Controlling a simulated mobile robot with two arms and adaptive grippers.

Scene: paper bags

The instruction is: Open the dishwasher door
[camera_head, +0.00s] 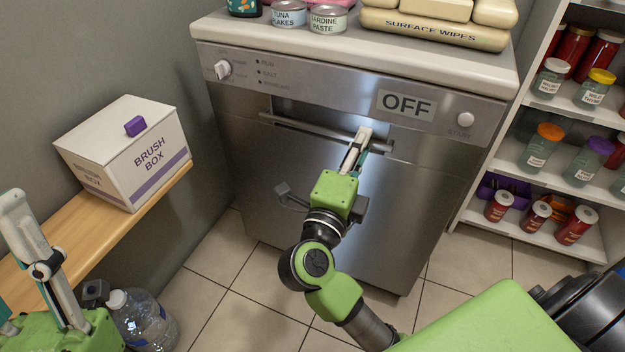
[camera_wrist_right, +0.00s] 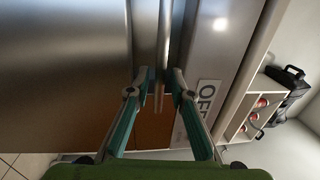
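The dishwasher door (camera_head: 285,175) is a brushed steel front and looks closed, under a control panel with an "OFF" display (camera_head: 405,104). A horizontal bar handle (camera_head: 300,128) crosses a recess near its top. My right gripper (camera_head: 360,137) is at the right part of this handle. In the right wrist view, the handle (camera_wrist_right: 164,45) runs between the two spread fingers of my right gripper (camera_wrist_right: 158,77), with a gap showing between them. Whether either finger touches the bar is unclear. My left gripper (camera_head: 18,200) is at the left edge, away from the dishwasher; its finger opening is not clear.
A wooden bench (camera_head: 95,232) with a brush box (camera_head: 130,155) stands at the left, a water bottle (camera_head: 145,320) below it. Shelves with jars (camera_head: 543,148) stand close on the right. Cans and wipes (camera_head: 435,28) lie on the dishwasher top. Tiled floor in front is partly free.

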